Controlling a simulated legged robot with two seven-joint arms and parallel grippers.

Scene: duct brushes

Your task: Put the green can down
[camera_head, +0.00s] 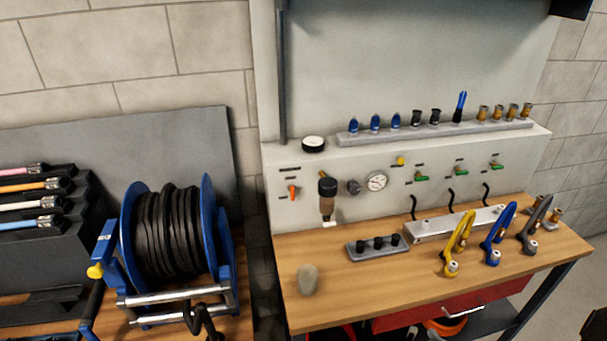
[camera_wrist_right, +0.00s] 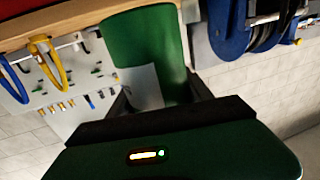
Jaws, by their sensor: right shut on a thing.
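The green can (camera_wrist_right: 145,45) shows large in the right wrist view, with a pale label patch (camera_wrist_right: 141,88) on its side. My right gripper (camera_wrist_right: 160,99) is shut on it, with dark fingers on both sides. The can overlaps the wooden edge at the top of that view; I cannot tell whether it touches anything. The head view shows neither the can nor either gripper.
The wooden bench (camera_head: 350,295) has free room at its front left, beside a small beige object (camera_head: 308,280). A grey block (camera_head: 378,248) and yellow (camera_head: 457,243), blue (camera_head: 497,235) and dark (camera_head: 535,225) hoses stand farther right. A blue hose reel (camera_head: 175,235) is left.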

